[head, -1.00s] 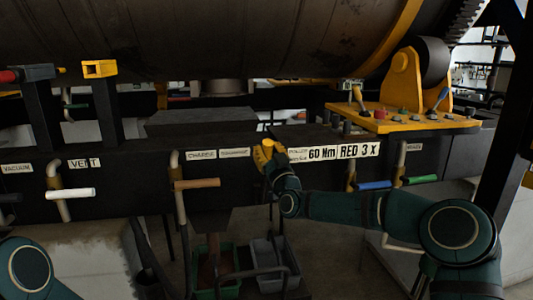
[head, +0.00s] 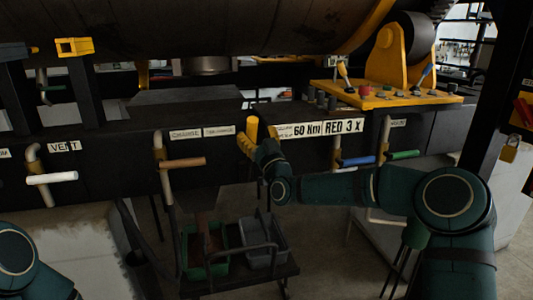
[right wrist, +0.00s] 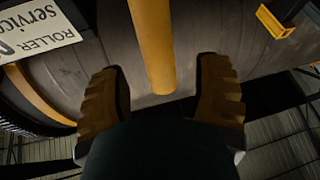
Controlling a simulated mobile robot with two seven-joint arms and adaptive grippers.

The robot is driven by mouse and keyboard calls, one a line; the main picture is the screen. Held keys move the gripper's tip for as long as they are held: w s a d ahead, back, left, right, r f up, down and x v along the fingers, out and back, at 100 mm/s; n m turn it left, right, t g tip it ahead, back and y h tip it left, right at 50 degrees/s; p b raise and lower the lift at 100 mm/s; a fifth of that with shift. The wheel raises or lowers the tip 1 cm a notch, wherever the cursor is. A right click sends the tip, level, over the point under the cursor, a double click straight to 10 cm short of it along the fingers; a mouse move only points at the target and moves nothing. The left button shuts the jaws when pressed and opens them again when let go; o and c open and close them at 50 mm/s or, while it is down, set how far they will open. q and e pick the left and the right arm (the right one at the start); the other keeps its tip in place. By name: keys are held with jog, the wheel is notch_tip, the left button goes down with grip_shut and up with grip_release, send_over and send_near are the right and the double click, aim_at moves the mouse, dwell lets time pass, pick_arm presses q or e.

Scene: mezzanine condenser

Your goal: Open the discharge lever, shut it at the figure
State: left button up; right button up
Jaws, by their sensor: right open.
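A yellow bar (head: 252,127) stands upright on the dark panel, just right of a small label that seems to read discharge (head: 219,131). It looks like the discharge lever's grip. In the right wrist view the yellow bar (right wrist: 152,45) runs down between the two ribbed fingers, with a gap on each side. My right gripper (head: 246,143) is open at the bar, its fingers (right wrist: 162,85) spread around it and not closed on it. My left gripper is out of view.
Blue (head: 357,161) and green (head: 404,155) handles stick out beyond my right forearm. A cart with green (head: 205,250) and grey (head: 262,246) bins stands below.

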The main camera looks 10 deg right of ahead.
jog(key=v, duration=0.9)
dwell(7.1)
